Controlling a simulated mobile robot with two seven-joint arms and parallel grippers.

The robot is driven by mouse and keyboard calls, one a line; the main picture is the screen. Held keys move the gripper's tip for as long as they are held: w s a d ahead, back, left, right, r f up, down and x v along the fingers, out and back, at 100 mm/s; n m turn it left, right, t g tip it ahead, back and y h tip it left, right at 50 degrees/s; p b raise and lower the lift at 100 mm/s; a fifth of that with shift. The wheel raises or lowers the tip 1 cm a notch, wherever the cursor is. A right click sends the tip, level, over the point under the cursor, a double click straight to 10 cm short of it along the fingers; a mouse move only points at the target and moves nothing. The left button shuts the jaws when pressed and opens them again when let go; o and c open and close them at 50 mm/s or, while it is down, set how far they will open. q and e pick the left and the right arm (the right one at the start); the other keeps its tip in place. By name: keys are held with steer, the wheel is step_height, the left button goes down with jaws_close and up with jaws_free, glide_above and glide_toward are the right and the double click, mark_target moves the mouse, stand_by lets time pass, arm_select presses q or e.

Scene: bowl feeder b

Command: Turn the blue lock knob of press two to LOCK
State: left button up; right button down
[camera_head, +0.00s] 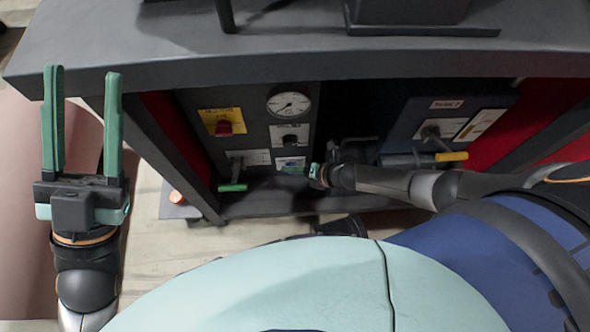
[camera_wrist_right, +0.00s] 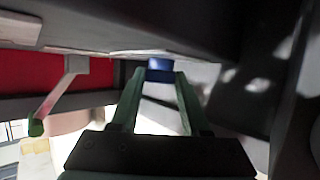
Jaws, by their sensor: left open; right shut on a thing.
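The blue lock knob (camera_wrist_right: 160,70) shows in the right wrist view as a small blue block under the dark panel edge. My right gripper (camera_wrist_right: 159,88) is shut on it, with one green finger on each side. In the head view my right gripper (camera_head: 305,171) is at the lower part of the grey control panel (camera_head: 257,98). It hides the knob there, and I cannot read whether the knob stands at LOCK.
The grey panel carries a gauge (camera_head: 288,104), a red button on a yellow plate (camera_head: 222,121) and a green-handled lever (camera_head: 233,187). A blue-grey panel (camera_head: 415,118) at right has a yellow-handled lever (camera_head: 451,156). The dark benchtop (camera_head: 170,60) overhangs both panels.

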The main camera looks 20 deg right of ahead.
steer(key=shift+d+t+y, duration=0.1)
steer(key=shift+t+y, duration=0.3)
steer(key=shift+y, duration=0.2)
steer(key=shift+c, duration=1.9)
jaws_free()
arm_select(q)
step_height(320, 180, up, 8)
steer(key=p, duration=0.7)
steer(key=shift+s+a+t, duration=0.2)
steer(key=shift+a+t, duration=0.1)
steer(key=shift+a, duration=0.15)
arm_select(e)
steer(key=v, duration=1.2)
steer(key=shift+s+d+r, duration=0.1)
steer(key=shift+d+r, duration=0.05)
